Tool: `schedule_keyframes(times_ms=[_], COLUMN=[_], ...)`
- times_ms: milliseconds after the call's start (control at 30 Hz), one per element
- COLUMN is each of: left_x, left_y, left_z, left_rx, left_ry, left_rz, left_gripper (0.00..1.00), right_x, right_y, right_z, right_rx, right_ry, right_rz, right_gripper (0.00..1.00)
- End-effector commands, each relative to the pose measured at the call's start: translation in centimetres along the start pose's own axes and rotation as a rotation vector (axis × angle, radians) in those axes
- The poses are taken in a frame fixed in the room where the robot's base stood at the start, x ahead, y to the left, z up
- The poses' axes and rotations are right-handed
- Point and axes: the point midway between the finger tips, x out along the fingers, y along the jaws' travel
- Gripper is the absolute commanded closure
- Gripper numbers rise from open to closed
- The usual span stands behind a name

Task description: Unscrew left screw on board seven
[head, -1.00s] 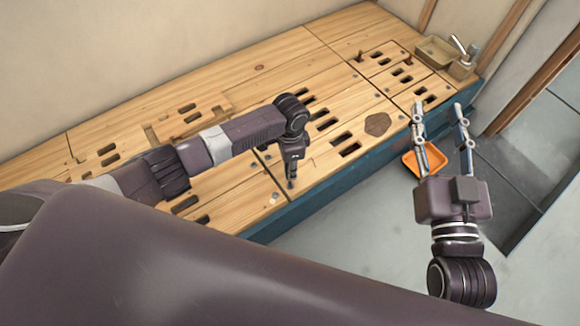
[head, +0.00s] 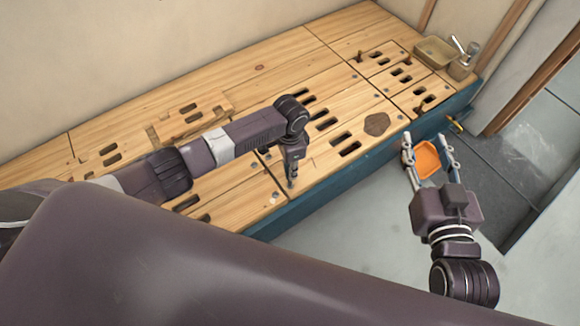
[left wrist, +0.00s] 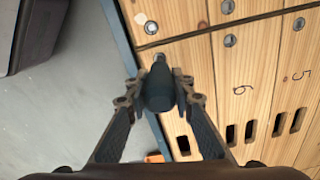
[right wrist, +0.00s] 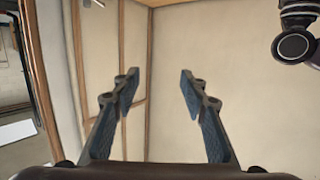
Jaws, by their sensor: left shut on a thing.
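My left gripper (left wrist: 158,92) is shut on a dark cylindrical screwdriver-like tool (left wrist: 157,88). The tool's tip meets the near-edge screw (left wrist: 159,58) of the board left of the one marked 6, in the left wrist view. That board's (left wrist: 182,70) own number is hidden or unreadable. In the head view, my left gripper (head: 292,165) points down at the bench's front edge, the tool below it. My right gripper (head: 427,148) is open and empty beyond the bench's front. It also shows open in the right wrist view (right wrist: 158,82).
Boards marked 6 (left wrist: 240,75) and 5 (left wrist: 298,62) have slots and screws. An orange tray (head: 427,160) lies below, behind my right fingers. Open floor lies in front of the bench.

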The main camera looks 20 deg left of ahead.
Motion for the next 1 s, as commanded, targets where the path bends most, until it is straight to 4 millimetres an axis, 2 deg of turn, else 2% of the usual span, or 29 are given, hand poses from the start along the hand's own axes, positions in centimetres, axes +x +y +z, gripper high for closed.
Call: schedule_keyframes(times_ms=[567,1000], left_x=[-0.1,-0.1], left_y=[0.0,0.0], left_z=[-0.1,-0.1], left_rx=[-0.063,-0.111], left_ry=[0.003,0.002], left_rz=[0.000,0.000], left_gripper=[1.00,1.00], right_x=[-0.8,-2.2], right_y=[0.4,0.8], right_z=[3.8,7.0], right_rx=[0.000,-0.001], right_ry=[-0.174,-0.316], right_rz=[0.009,0.017], right_gripper=[0.60,0.60])
